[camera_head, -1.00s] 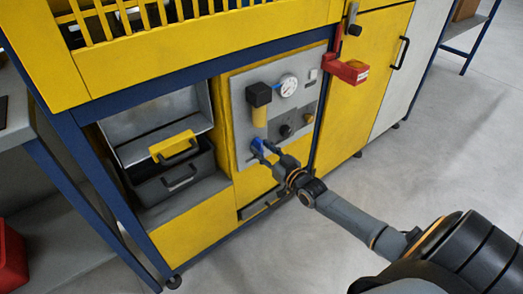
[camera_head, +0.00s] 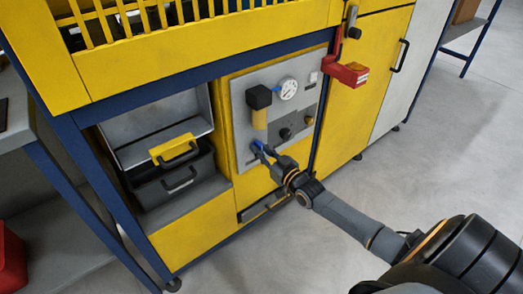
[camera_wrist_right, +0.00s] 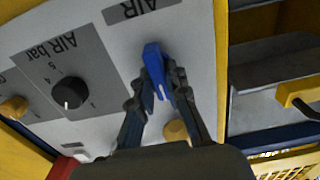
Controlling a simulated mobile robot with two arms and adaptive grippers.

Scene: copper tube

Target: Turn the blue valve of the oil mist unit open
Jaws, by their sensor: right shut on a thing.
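The blue valve (camera_wrist_right: 154,66) sits on the grey panel below an "AIR" label in the right wrist view. In the head view the valve (camera_head: 257,145) shows small at the panel's lower left. My right gripper (camera_wrist_right: 160,84) has its two fingers on either side of the valve handle and is shut on it. In the head view the right gripper (camera_head: 262,152) reaches the panel from the lower right. The gripper partly hides the valve there. My left gripper is not in view.
The grey panel (camera_head: 240,100) of the unit carries a gauge (camera_head: 288,88), a filter with a yellow bowl (camera_head: 259,118) and a black knob (camera_wrist_right: 69,92). An open bay with a dark toolbox (camera_head: 170,185) is at its left. A red bracket (camera_head: 345,72) juts out at upper right.

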